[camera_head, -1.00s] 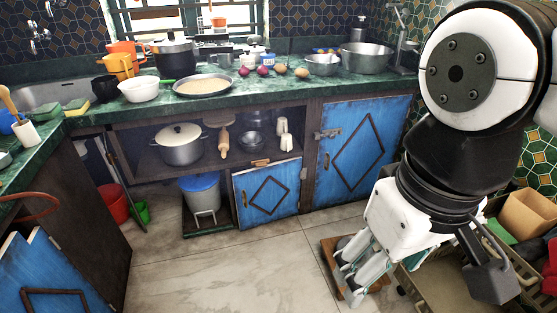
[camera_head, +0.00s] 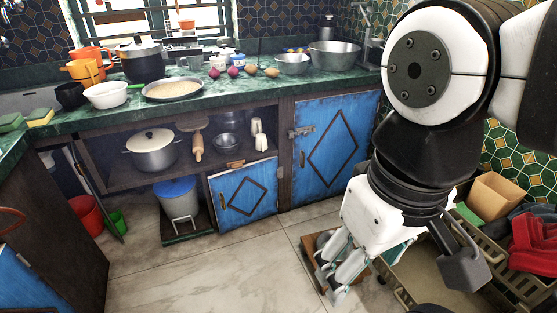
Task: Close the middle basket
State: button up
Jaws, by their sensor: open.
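An olive-beige plastic basket (camera_head: 408,294) shows at the lower right, partly hidden behind my arm. A second slatted basket part (camera_head: 492,262) of the same colour shows to its right. I cannot tell which of these is the middle basket or how far it is pulled out. My gripper (camera_head: 332,283) points down at the lower middle right, left of the basket. It is open, and I see nothing between its fingers. It overlaps a low wooden board with metal ware (camera_head: 312,254) in the picture; contact cannot be told.
A tan box (camera_head: 494,196) and red cloth (camera_head: 535,245) lie at the right by the baskets. A blue cabinet door (camera_head: 333,150) and a lower blue door (camera_head: 244,196) stand behind. A blue-lidded bin (camera_head: 178,201) stands left. The tiled floor (camera_head: 190,275) in front is clear.

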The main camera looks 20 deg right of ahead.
aim_at(417, 280)
jog(key=k+l+z, duration=0.55)
jog(key=k+l, duration=0.2)
jog(key=l, duration=0.15)
